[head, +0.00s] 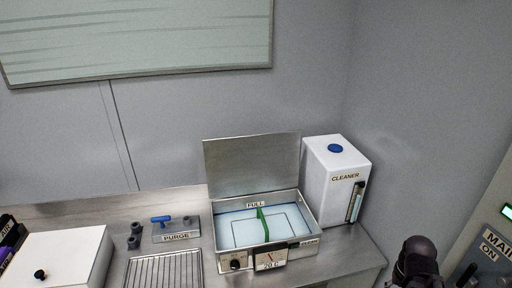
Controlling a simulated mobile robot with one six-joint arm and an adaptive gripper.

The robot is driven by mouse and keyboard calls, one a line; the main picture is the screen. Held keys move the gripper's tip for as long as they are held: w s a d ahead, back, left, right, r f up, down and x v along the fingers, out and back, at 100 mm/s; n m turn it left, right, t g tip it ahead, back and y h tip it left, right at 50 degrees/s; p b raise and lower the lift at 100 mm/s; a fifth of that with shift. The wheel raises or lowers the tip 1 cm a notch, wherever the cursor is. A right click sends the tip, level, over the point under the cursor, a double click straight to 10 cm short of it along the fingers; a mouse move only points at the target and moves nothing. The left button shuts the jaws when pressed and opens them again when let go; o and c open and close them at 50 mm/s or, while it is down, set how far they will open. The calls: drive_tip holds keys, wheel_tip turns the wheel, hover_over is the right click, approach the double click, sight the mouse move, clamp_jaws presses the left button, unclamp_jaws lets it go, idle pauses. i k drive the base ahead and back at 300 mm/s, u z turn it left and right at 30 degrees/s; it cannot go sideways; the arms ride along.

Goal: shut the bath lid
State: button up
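The bath (308,232) is a metal box on the steel counter, with pale blue liquid inside and a label reading FULL at its inner back wall. Its lid (252,163) is a flat grey metal panel. The lid stands open, nearly upright along the bath's back edge. A green upright piece (263,224) stands across the middle of the bath. A knob (235,264) and a dial gauge (270,258) are on the front. My gripper cannot be made out; only a dark rounded part, likely of my arm, shows at the bottom right, apart from the bath.
A white CLEANER tank (327,178) with a blue cap stands close to the right of the bath and lid. Left of the bath are a PURGE block (177,235) with a blue handle, a ribbed tray (165,271) and a white box (62,257). Walls rise behind.

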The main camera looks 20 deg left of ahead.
sight(241, 165)
drive_tip(key=z, duration=0.2)
drive_tip(key=k, duration=0.8)
drive_tip(key=u, duration=1.95)
drive_tip(key=i, duration=1.65)
drive_tip(key=u, duration=0.05)
